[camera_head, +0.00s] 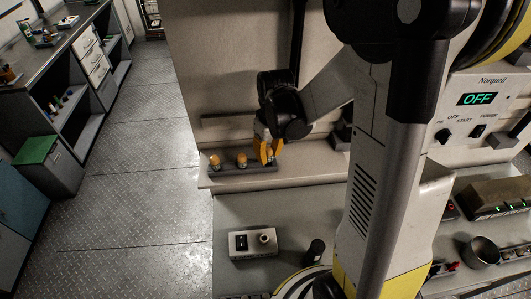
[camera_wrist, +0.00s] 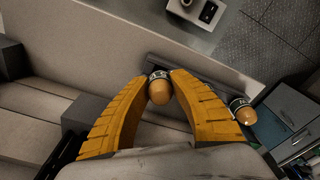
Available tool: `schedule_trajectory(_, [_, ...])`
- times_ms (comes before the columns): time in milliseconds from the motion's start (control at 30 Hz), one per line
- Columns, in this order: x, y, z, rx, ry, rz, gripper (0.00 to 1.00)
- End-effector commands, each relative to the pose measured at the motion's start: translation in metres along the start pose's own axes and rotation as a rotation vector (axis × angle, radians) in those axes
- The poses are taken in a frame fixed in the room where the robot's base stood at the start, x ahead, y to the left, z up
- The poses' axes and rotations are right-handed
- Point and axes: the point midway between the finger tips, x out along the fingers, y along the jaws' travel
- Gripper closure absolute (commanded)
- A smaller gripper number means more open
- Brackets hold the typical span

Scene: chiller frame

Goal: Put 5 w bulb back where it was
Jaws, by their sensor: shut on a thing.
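My gripper (camera_head: 267,152) is at the right end of a dark bulb rack (camera_head: 232,172) on the pale ledge. Its yellow fingers are shut on an amber bulb (camera_wrist: 159,91) with a pale, dark-banded base. I take this for the 5 W bulb, but its label is not readable. The bulb is over or in the rack; I cannot tell if its base is seated. Two more amber bulbs stand in the rack to the left, one at the far left (camera_head: 214,162) and one in the middle (camera_head: 241,160). One neighbouring bulb (camera_wrist: 243,111) shows in the wrist view.
A grey box (camera_head: 253,243) with a switch and a socket stands on the lower bench. A dark cylinder (camera_head: 315,251) and a metal bowl (camera_head: 482,250) are to its right. A panel reading OFF (camera_head: 477,99) is at the right. The ledge's front strip is clear.

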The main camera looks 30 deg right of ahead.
Motion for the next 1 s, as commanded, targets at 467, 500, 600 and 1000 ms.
schedule_trajectory(467, [0.017, 0.0, 0.002, 0.0, 0.0, 0.0, 1.0])
schedule_trajectory(500, [0.018, 0.0, 0.002, 0.0, 0.0, 0.0, 1.0])
schedule_trajectory(600, [0.017, 0.0, 0.002, 0.0, 0.0, 0.0, 0.55])
schedule_trajectory(1000, [0.004, 0.0, 0.001, 0.0, 0.0, 0.0, 0.55])
